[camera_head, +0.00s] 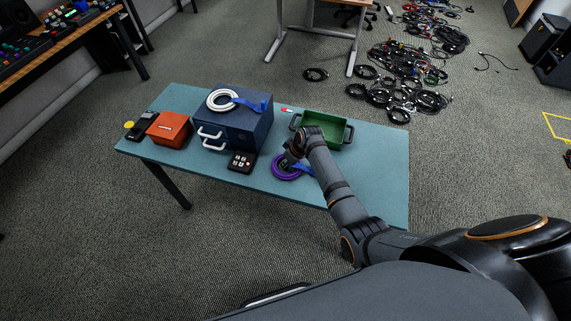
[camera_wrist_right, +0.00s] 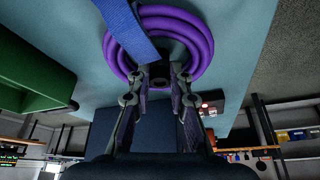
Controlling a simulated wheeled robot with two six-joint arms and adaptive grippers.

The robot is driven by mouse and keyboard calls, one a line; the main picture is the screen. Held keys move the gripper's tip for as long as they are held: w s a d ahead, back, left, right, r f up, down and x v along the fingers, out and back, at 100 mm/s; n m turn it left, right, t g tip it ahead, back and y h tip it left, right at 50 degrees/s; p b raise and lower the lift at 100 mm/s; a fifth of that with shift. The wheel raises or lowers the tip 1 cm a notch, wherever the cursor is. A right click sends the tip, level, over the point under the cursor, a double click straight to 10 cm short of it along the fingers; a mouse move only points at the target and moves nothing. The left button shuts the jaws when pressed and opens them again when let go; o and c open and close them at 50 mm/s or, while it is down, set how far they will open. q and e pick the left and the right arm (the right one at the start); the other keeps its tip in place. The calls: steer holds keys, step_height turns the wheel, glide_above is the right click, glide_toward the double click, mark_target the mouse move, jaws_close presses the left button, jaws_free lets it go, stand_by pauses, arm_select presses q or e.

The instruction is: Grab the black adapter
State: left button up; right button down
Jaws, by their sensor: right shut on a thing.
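My right gripper (camera_head: 286,163) reaches down to the front of the table at a purple cable coil (camera_head: 284,174). In the right wrist view its fingertips (camera_wrist_right: 161,72) are close together at the coil (camera_wrist_right: 203,38). They are shut on a small dark piece (camera_wrist_right: 169,48) within the coil's ring, which looks like the black adapter. The fingers hide part of it, and its shape is hard to make out. A blue strap (camera_wrist_right: 127,25) crosses the coil. My left gripper is not in view.
A green bin (camera_head: 325,132) stands behind my right gripper. A dark blue case (camera_head: 243,122) carries a white coil (camera_head: 221,100). A black button box (camera_head: 242,162), an orange box (camera_head: 169,129) and a black device (camera_head: 142,125) lie left. The table's right end (camera_head: 388,170) is clear.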

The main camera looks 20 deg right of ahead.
steer(key=shift+r, duration=0.4)
steer(key=r, duration=0.2)
steer(key=shift+d+r, duration=0.25)
steer(key=shift+r, duration=0.15)
steer(key=s+d+r+b, duration=0.1)
steer(key=s+d+r, duration=0.1)
steer(key=d+r, duration=0.2)
steer(key=s+d+r, duration=0.2)
steer(key=d+r, duration=0.3)
steer(key=d, duration=0.3)
steer(key=shift+s+d+r+b, duration=0.2)
steer(key=shift+s+d+b, duration=0.1)
steer(key=shift+d+b, duration=0.1)
